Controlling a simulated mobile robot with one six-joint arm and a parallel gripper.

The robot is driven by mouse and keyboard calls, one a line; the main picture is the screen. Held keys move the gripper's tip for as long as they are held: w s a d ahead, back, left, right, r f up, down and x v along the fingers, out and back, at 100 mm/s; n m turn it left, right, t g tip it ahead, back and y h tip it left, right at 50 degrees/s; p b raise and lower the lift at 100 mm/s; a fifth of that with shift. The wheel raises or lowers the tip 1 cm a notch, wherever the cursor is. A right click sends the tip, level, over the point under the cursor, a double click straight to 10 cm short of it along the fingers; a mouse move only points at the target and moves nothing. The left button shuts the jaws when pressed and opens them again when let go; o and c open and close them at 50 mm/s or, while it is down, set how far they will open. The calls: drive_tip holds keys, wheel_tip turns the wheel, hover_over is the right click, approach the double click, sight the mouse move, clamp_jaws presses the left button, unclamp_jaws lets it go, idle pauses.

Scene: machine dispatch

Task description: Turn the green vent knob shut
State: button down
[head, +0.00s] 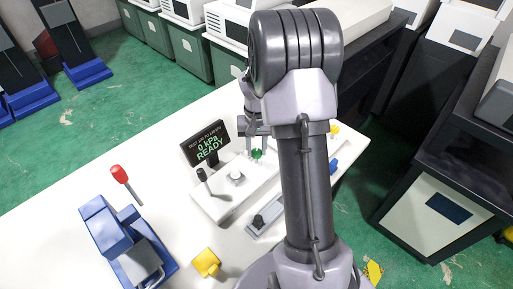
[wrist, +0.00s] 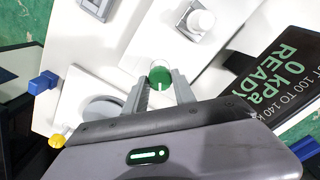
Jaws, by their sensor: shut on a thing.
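The green vent knob (head: 257,154) sits on the white machine panel (head: 222,207), partly hidden by my arm in the head view. In the wrist view the green knob (wrist: 159,76) is between my gripper's fingers, with a white line on its face. My gripper (wrist: 164,90) is shut on the knob, with one finger on each side. The dark display (head: 207,144) behind the panel reads 0 kPa and READY.
A white knob (head: 236,178) and a black-handled lever (head: 202,175) stand on the panel left of the green knob.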

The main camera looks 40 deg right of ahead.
sight(256, 151)
drive_tip(key=m, duration=0.7)
drive_tip(key=shift+b, duration=0.35)
idle(0.4)
drive_tip(key=c, duration=1)
unclamp_jaws()
drive_tip(key=shift+r, duration=0.15)
wheel_tip(256, 151, up, 17)
drive_tip(key=p, duration=0.6)
drive_tip(key=shift+r, duration=0.1)
